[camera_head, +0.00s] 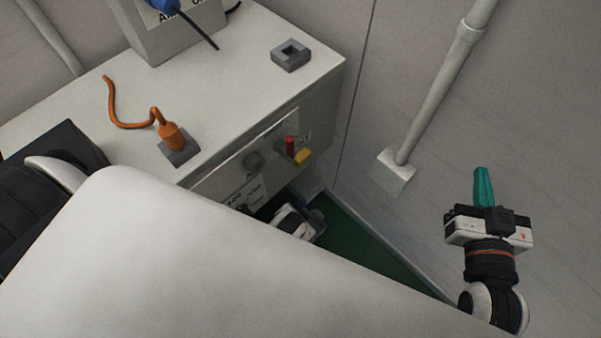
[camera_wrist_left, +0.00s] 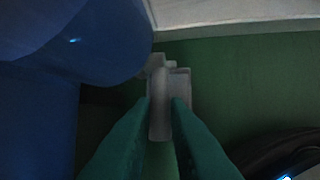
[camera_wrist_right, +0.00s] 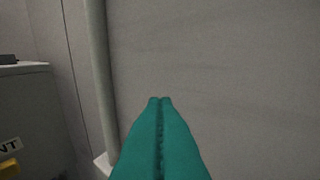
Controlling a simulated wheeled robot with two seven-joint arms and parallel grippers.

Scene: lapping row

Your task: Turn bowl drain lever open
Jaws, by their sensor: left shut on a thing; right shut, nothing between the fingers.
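In the left wrist view the teal fingers of my left gripper (camera_wrist_left: 161,112) are closed on a pale grey, lever-like piece (camera_wrist_left: 181,84), which I take for the drain lever. It runs away from the fingers over a green floor, beside a large rounded blue body (camera_wrist_left: 75,45). Its pivot and any markings are too dark to read. In the head view only my left wrist shows, low beside the cabinet; its fingers are hidden. My right gripper (camera_head: 483,186) is shut and empty, raised before the wall at the right. Its closed teal fingers (camera_wrist_right: 159,140) fill the right wrist view's lower middle.
A white pipe (camera_head: 440,90) runs down the wall. A dark curved object (camera_wrist_left: 285,155) lies right.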

